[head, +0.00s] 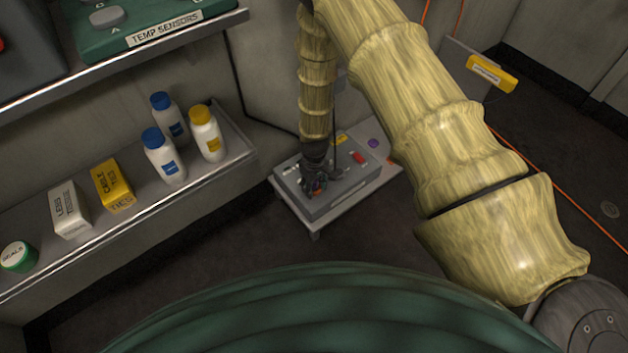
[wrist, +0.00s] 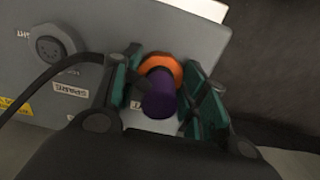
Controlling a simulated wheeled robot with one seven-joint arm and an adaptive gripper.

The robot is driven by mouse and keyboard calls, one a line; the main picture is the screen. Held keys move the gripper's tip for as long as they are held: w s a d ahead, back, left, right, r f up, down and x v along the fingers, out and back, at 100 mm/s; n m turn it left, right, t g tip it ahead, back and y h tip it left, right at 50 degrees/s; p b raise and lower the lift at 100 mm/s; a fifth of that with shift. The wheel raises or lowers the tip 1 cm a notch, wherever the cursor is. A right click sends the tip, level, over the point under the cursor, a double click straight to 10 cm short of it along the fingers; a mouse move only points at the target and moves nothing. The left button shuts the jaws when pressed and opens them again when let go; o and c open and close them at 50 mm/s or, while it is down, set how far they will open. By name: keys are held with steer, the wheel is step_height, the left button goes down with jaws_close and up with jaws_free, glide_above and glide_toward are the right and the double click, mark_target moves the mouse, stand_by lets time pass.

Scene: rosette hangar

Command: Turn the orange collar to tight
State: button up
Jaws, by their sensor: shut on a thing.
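The orange collar (wrist: 163,66) is a ring against the grey panel (wrist: 95,20) in the wrist view, around the far end of a purple plug (wrist: 159,98). My gripper (wrist: 161,72) has its green-padded fingers on both sides of the collar and is shut on it. The plug's near end sticks back between the fingers. No tight or loose mark is readable. In the head view my gripper (head: 314,184) reaches down onto the grey box (head: 335,203) and hides most of the collar there.
A round socket (wrist: 52,48) with a label and a dark cable (wrist: 40,82) lie left of my gripper. The box stands on a low pale stand (head: 385,180). A shelf (head: 225,158) with bottles and small boxes is on the left.

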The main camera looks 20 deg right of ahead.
steer(key=m+p, duration=0.2)
steer(key=m, duration=0.1)
steer(key=shift+r+m, duration=0.15)
steer(key=shift+m, duration=0.15)
steer(key=shift+m+p, duration=0.85)
steer(key=shift+m, duration=0.65)
steer(key=o, duration=1)
step_height(320, 180, up, 12)
steer(key=shift+f, duration=0.15)
